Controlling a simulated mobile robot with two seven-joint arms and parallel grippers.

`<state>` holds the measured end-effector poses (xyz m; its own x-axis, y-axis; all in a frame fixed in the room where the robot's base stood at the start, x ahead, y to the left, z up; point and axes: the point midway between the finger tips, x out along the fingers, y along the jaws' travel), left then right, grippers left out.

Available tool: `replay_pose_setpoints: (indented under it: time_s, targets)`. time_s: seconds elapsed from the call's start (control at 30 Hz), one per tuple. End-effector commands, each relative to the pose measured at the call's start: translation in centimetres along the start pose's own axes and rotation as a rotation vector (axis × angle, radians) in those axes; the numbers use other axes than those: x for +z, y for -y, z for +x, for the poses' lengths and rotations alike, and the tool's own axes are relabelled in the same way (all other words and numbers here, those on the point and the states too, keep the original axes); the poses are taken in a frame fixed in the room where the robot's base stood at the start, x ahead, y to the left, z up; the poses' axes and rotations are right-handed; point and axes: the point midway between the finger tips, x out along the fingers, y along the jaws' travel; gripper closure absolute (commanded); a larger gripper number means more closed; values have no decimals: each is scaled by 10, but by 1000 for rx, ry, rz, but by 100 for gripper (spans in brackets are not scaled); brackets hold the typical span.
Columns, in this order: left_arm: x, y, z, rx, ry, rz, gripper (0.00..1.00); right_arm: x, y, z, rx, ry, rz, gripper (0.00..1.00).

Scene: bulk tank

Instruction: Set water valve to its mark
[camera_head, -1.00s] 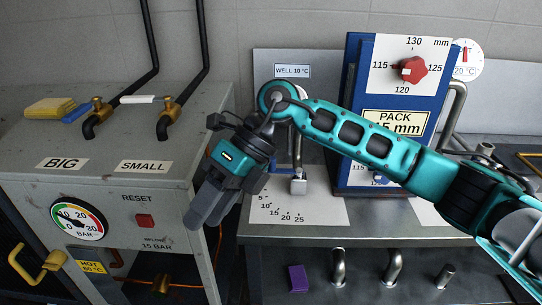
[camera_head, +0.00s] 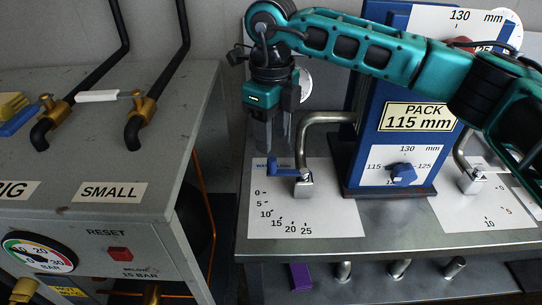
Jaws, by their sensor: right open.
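A small valve with a blue lever (camera_head: 284,170) stands on a white scale plate (camera_head: 290,212) marked 0, 5, 10, 15, 20, 25. A bent steel pipe (camera_head: 318,118) rises from its block. The lever points left, toward the 0 end of the scale. The plate's blue label is partly covered, so I cannot read it fully. My right gripper (camera_head: 275,148) hangs with its fingers down just above and behind the lever. It is open and empty, and I cannot tell whether it touches the lever. My left gripper is out of view.
A blue stand (camera_head: 405,165) with a PACK 115 mm sign (camera_head: 416,117) and a blue knob (camera_head: 404,173) rises to the right. A second valve (camera_head: 470,183) has its own plate. A grey cabinet (camera_head: 110,125) with brass taps stands left.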

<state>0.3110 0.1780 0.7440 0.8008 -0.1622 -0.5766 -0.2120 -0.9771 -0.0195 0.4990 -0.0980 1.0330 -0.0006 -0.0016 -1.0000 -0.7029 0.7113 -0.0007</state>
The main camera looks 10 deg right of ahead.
Motion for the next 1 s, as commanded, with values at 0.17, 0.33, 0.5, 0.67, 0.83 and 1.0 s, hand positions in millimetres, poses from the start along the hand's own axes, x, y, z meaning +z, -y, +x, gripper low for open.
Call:
replay_pose_setpoints:
  time_s: [0.17, 0.33, 0.5, 0.67, 0.83, 1.0]
  targets:
    - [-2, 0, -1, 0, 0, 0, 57, 0, 0, 37, 2, -2, 0, 54]
    - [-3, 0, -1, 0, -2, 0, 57, 0, 0, 60, 1, 0, -1, 54]
    - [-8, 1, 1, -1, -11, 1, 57, 0, -1, 70, 1, 2, -1, 54]
    - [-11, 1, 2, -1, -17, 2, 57, 1, 0, 72, 0, 2, -1, 54]
    - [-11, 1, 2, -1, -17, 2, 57, 1, 0, 72, 0, 2, -1, 58]
    - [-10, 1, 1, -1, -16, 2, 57, 1, 0, 71, 1, 2, -1, 75]
